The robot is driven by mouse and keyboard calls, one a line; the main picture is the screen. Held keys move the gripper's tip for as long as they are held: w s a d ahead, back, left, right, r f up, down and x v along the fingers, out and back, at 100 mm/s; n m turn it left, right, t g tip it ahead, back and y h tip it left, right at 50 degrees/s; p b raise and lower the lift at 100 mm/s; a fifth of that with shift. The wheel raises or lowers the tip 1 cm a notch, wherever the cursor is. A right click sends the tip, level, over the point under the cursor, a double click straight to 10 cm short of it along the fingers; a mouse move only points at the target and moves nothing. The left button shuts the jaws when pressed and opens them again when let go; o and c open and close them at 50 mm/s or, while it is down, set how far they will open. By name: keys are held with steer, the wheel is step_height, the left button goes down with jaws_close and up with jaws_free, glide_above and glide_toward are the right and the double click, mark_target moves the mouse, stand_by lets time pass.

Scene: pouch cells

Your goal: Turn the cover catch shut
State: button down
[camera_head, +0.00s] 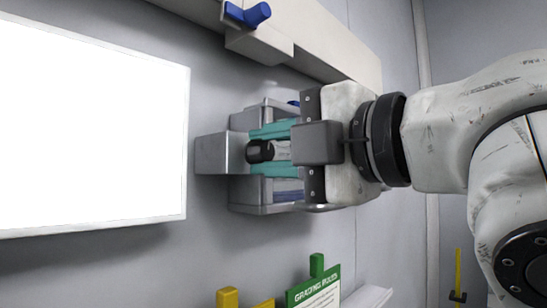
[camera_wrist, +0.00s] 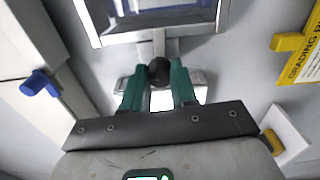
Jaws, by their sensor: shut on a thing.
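My gripper (camera_head: 262,151) reaches left to the wall unit, and its two teal fingers lie on either side of a black round knob (camera_head: 259,151), which I take to be the cover catch. The fingers are shut on the knob; the knob also shows between the fingertips in the wrist view (camera_wrist: 159,69). A grey metal block (camera_head: 211,153) sits just left of the knob. A grey-framed unit (camera_head: 240,196) with blue parts inside lies behind the fingers, and its frame (camera_wrist: 92,38) fills the top of the wrist view. My gripper hides much of this unit.
A blue handle (camera_head: 258,14) sticks out from a pale rail (camera_head: 300,35) above; it is at left in the wrist view (camera_wrist: 38,83). A bright white panel (camera_head: 90,130) stands at left. Yellow (camera_head: 228,297) and green (camera_head: 316,285) signs are below.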

steer(key=shift+a+f+n, duration=0.1)
steer(key=shift+n, duration=0.5)
steer(key=c, duration=0.9)
jaws_free()
steer(key=shift+s, duration=0.1)
steer(key=b+v, duration=0.2)
steer(key=v, duration=0.9)
